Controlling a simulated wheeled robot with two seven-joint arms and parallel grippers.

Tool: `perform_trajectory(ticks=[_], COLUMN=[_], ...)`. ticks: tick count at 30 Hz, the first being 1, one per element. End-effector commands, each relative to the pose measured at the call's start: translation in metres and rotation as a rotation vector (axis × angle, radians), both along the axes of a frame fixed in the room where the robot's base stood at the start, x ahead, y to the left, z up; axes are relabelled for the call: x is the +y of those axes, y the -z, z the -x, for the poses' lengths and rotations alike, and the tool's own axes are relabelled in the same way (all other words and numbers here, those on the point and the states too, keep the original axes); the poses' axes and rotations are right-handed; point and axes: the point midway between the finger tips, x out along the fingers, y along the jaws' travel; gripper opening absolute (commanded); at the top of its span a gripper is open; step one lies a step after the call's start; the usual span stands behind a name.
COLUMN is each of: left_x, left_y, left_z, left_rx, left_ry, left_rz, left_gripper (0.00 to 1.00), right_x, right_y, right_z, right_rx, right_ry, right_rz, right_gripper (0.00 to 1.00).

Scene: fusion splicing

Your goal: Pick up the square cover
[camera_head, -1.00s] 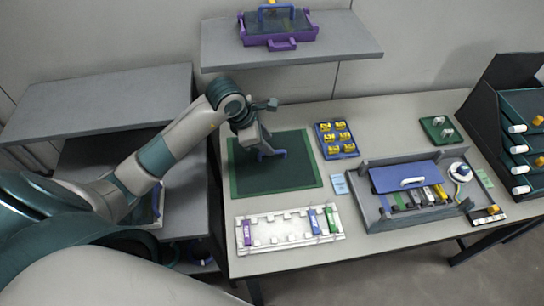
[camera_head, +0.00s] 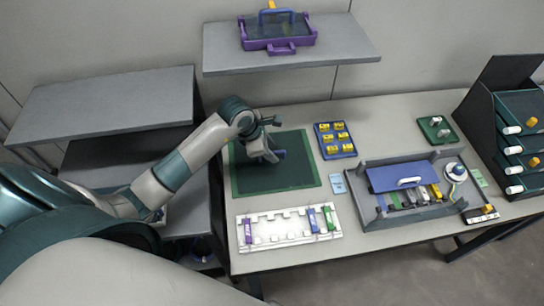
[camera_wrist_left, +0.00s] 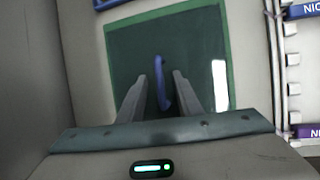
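The square cover (camera_head: 297,175) is a dark green sheet with a lighter green border and a blue handle (camera_head: 281,154) standing near its middle. It lies flat on the table, left of centre in the head view, and also shows in the left wrist view (camera_wrist_left: 205,40). My left gripper (camera_head: 272,157) is low over the cover, beside the handle. In the left wrist view my left gripper (camera_wrist_left: 160,92) is open, with the blue handle (camera_wrist_left: 162,88) between its two fingers and gaps at both sides. My right gripper is not in view.
A white slotted rack (camera_head: 275,236) lies in front of the cover. A blue tray of yellow parts (camera_head: 335,140) stands right of it. Further right is a grey box with a blue lid (camera_head: 395,178). A grey shelf (camera_head: 345,43) holding a purple tray (camera_head: 279,47) hangs behind.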

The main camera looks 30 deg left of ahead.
Motion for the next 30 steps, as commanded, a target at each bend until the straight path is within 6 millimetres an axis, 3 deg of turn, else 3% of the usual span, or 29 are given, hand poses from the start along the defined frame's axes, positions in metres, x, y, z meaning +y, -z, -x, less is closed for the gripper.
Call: perform_trajectory(ticks=[14,18,19,30], left_x=[0.0,0.0,0.0,0.0], left_y=[0.0014,0.0013,0.0013,0.0003], left_z=[-0.0006,-0.0006,-0.0006,-0.001], left_rx=[-0.001,-0.001,-0.001,-0.002], left_ry=[0.001,0.001,0.001,0.0], left_rz=[-0.001,-0.001,-0.001,-0.001], left_gripper=[0.32,0.03,0.0,0.0], right_x=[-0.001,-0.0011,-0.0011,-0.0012], right_y=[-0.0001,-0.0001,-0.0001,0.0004], right_z=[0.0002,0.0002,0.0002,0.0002], right_rx=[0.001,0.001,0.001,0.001], right_ry=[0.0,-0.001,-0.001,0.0], right_rz=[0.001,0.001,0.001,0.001], right_gripper=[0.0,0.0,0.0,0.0])
